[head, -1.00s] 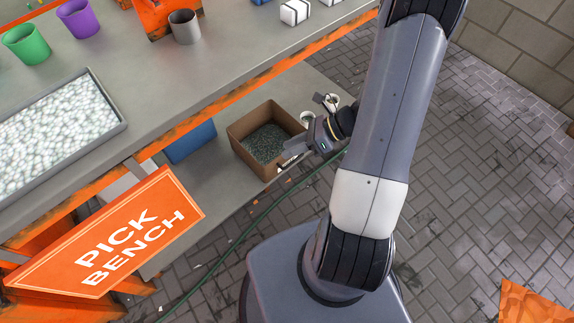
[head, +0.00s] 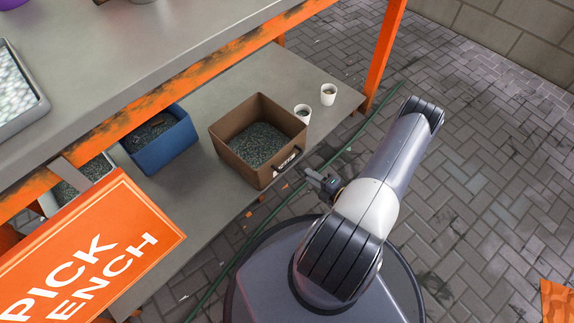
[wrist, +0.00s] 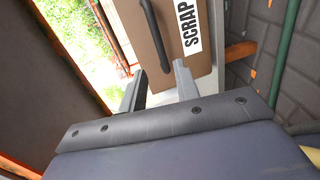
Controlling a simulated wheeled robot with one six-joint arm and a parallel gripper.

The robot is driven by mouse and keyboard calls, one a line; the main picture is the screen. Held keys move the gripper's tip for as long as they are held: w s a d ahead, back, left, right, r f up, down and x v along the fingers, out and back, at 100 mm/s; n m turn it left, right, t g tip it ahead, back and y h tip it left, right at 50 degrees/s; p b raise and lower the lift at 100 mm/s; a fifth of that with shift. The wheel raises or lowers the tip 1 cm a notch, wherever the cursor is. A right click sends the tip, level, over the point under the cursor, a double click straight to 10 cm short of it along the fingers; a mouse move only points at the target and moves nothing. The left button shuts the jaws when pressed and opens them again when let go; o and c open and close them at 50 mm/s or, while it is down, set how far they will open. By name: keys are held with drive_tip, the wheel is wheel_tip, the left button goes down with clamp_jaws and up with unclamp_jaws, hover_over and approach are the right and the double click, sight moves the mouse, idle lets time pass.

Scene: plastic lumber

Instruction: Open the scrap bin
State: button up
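The scrap bin (head: 237,160) is a brown, open-topped box holding dark granules, near the front edge of the lower shelf. Its front has a dark handle (head: 289,157) and a white label. In the wrist view the label (wrist: 191,28) reads "SCRAP", and the black handle (wrist: 153,32) stands just ahead of the fingertips. My gripper (head: 312,178) is in front of the bin, off the shelf edge. In the wrist view its two fingers (wrist: 160,76) are apart, with nothing between them. The handle's far end is cut off there.
A blue bin (head: 162,150) stands left of the brown one, with a pale bin partly hidden beyond it. The bench top (head: 150,50) overhangs the shelf. A green hose (head: 240,248) crosses the paved floor.

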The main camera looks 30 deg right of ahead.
sight(290, 162)
drive_tip(key=b+x, duration=0.2)
drive_tip(key=x, duration=0.8)
drive_tip(key=shift+w+a, duration=0.1)
drive_tip(key=shift+w, duration=0.2)
drive_tip(key=shift+c, duration=0.5)
clamp_jaws()
